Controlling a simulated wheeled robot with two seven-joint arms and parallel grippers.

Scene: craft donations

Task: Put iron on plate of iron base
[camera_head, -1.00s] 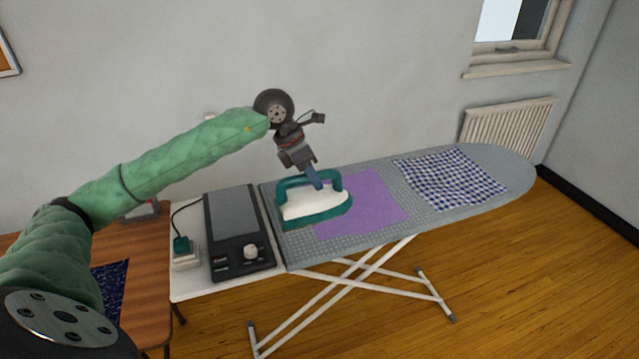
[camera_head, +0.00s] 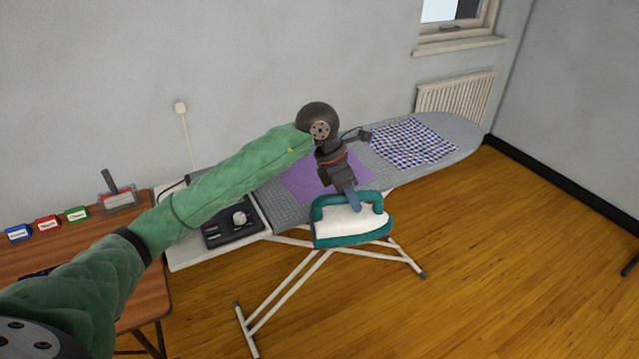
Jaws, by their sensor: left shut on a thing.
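The iron (camera_head: 352,224), white with a teal handle and teal base, is held in the air in front of the ironing board's near edge. My left gripper (camera_head: 353,199) is shut on its handle from above. The iron base (camera_head: 222,235), a dark unit with a plate and a light knob, sits at the left end of the ironing board. My left arm hides most of its plate. The iron is to the right of the base and apart from it. My right gripper is not in view.
The ironing board (camera_head: 450,128) holds a purple cloth (camera_head: 300,183) and a blue checked cloth (camera_head: 412,143). A wooden table (camera_head: 100,247) at left carries small blue, red and green labelled boxes (camera_head: 47,223) and a grey-and-red item (camera_head: 118,200). Open floor lies at right.

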